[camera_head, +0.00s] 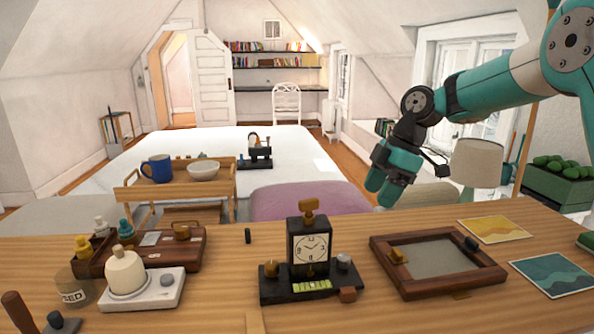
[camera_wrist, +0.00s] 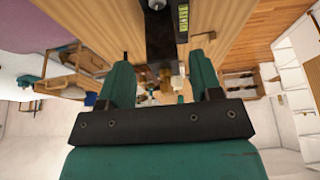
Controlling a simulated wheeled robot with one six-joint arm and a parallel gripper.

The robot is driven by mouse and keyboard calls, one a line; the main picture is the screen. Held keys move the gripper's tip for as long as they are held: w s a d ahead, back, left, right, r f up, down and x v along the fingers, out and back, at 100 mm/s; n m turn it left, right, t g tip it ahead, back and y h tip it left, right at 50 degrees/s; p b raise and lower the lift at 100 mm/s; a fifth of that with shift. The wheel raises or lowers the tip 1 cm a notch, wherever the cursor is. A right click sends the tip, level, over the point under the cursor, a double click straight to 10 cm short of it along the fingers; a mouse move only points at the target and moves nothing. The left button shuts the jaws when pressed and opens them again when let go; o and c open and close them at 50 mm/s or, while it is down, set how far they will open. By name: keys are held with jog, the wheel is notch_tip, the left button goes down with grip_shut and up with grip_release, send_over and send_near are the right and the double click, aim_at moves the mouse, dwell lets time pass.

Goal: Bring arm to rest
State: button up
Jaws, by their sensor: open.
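My arm comes in from the upper right in the head view, teal with dark joints. My gripper (camera_head: 382,190) hangs above the far edge of the wooden table, between the black clock and the wooden frame, with its fingers pointing down and left. In the wrist view my gripper (camera_wrist: 160,82) shows two teal fingers spread apart, with nothing held between them. The black clock (camera_head: 310,248) stands upright on the table, and its dark body (camera_wrist: 160,40) shows beyond the fingers in the wrist view. No contact between gripper and any object is visible.
A brown wooden frame (camera_head: 440,290) lies right of the clock. Coloured cards (camera_head: 495,229) lie beyond it. A wooden tray (camera_head: 190,262) with bottles and a white device (camera_head: 160,291) stand at left. A small tray table (camera_head: 127,194) holds a blue mug (camera_head: 158,168) and a bowl (camera_head: 203,171).

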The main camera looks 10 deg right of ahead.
jog(key=s+a+r+m+p, duration=0.1)
jog(key=s+a+r+m, duration=0.15)
jog(key=s+a, duration=0.4)
jog(key=s+a+r+m, duration=0.2)
jog(key=s+a+m, duration=0.1)
jog(key=s, duration=0.7)
jog(key=s+f+m, duration=0.1)
jog(key=s+m, duration=0.1)
jog(key=s, duration=0.5)
jog(key=s+a+f+m+p, duration=0.1)
jog(key=s+m, duration=0.2)
jog(key=s, duration=0.4)
jog(key=shift+f, duration=0.35)
